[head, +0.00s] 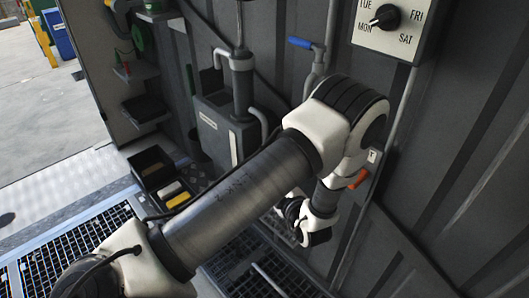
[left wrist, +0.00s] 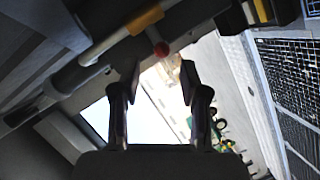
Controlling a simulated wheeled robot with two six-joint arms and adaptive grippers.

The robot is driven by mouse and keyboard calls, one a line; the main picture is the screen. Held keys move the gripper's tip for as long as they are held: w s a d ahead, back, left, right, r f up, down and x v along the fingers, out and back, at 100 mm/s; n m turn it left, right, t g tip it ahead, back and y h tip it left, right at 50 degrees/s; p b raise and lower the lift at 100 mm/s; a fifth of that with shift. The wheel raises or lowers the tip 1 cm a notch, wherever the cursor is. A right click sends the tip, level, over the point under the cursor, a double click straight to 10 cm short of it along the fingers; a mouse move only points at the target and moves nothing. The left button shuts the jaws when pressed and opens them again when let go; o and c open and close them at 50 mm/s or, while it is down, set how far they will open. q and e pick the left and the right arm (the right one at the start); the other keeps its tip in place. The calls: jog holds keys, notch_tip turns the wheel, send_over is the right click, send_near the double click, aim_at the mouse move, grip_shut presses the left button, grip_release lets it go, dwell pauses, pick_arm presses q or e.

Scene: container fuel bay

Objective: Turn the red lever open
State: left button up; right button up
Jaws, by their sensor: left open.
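A short red-orange lever handle (head: 357,179) shows in the head view, beside my left wrist and close to the ribbed wall. My left arm crosses in front of the wall and partly hides what is around the lever; its fingertips cannot be made out there. In the left wrist view my left gripper (left wrist: 158,82) is open, with nothing between its fingers. An orange handle (left wrist: 145,19) on a pale pipe lies beyond the fingertips, towards the top. The gripper appears apart from both. My right gripper is not in view.
A blue-handled valve (head: 299,42) and a day dial (head: 385,17) are on the wall above. A grey tank (head: 215,132) and a black bin (head: 151,166) stand to the left. Metal grating (head: 75,257) covers the floor. Open paved ground lies at the far left.

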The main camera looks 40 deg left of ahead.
pick_arm(q)
jog(key=x, duration=0.6)
jog(key=shift+a+f+b, duration=0.1)
jog(key=shift+a+b, duration=0.2)
jog(key=shift+b, duration=0.05)
jog(key=shift+w+a, duration=0.15)
jog(key=shift+a, duration=0.15)
jog(key=shift+c, duration=0.3)
grip_shut()
